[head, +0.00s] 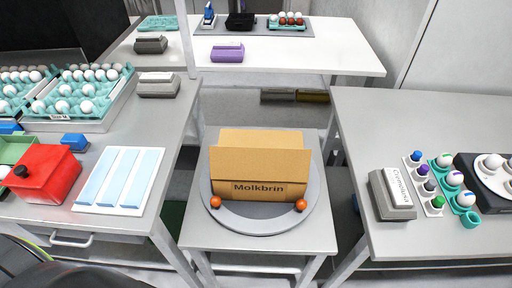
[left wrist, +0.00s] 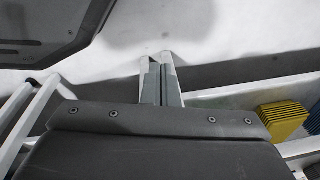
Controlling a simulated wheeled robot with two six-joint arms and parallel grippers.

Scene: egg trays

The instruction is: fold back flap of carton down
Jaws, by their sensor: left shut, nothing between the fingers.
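The cardboard carton (head: 262,190) sits on a round grey turntable (head: 235,219) in the middle of the head view, its printed front towards me. Its back flap (head: 265,141) stands up at the far side, lighter than the cardboard in front of it. Narrow side parts also stand up at left and right. The carton's inside is hidden from this angle. My left gripper (left wrist: 159,62) shows only in the left wrist view, shut and empty, with pale floor and table structure beyond it. The carton cannot be made out there. My right gripper is in neither view.
Two orange balls (head: 215,201) (head: 301,204) sit on the turntable at the carton's front corners. Tables with egg trays (head: 84,125) stand left, and one with a label box (head: 392,196) stands right. A yellow stack (left wrist: 283,120) shows in the left wrist view.

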